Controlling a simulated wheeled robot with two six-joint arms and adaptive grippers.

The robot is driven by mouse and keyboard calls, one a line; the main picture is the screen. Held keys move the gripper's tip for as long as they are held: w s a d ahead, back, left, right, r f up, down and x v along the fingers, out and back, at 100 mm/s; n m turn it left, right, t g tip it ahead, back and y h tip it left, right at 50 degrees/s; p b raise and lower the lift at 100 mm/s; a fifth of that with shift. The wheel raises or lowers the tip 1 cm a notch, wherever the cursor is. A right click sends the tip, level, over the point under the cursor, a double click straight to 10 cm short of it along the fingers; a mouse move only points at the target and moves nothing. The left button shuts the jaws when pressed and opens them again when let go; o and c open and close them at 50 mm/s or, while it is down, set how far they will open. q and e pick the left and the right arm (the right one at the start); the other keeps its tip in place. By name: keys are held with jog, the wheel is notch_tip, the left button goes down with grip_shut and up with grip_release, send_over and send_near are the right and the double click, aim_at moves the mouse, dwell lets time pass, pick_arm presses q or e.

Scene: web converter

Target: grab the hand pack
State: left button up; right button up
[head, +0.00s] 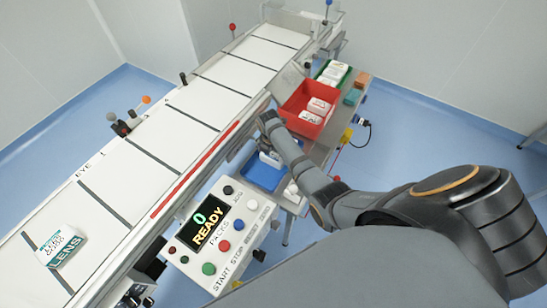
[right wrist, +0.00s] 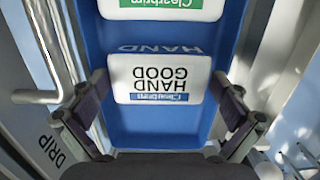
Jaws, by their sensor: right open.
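The hand pack (right wrist: 162,87) is a white pack marked HAND GOOD, its lettering upside down in the right wrist view. It lies in a blue tray (right wrist: 138,130), which shows in the head view (head: 258,177) below the conveyor's right side. My right gripper (right wrist: 161,88) is open, with one finger on each side of the pack. I cannot tell whether the fingers touch it. In the head view my right arm reaches over the tray and hides part of it. Another white pack with a green label (right wrist: 163,8) lies at the upper edge of the wrist view. My left gripper is not in view.
A red bin (head: 289,118) with white packs and a green bin (head: 345,80) stand behind the blue tray. The conveyor (head: 187,130) runs along the left, with a LENS pack (head: 60,246) on it. A control box (head: 228,240) reading READY stands in front.

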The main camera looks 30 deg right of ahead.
aim_at(273, 154)
jog(key=shift+f, duration=0.25)
jog(key=shift+r, duration=0.1)
jog(key=c, duration=0.9)
jog(key=shift+r, duration=0.1)
jog(key=shift+r, duration=0.25)
notch_tip(273, 154, up, 3)
jog(key=shift+w+f, duration=0.1)
jog(key=shift+f, duration=0.05)
jog(key=s+r, duration=0.1)
jog(key=s+d+r, duration=0.1)
jog(key=s+r, duration=0.1)
jog(key=s+r+p, duration=0.1)
jog(key=r, duration=0.1)
jog(key=shift+s+d+r, duration=0.15)
jog(key=shift+s+d, duration=0.15)
jog(key=shift+d, duration=0.1)
jog(key=s+d+r, duration=0.3)
jog(key=s+r, duration=0.1)
jog(key=s, duration=0.4)
jog(key=shift+s+r, duration=0.15)
jog(key=shift+s, duration=0.25)
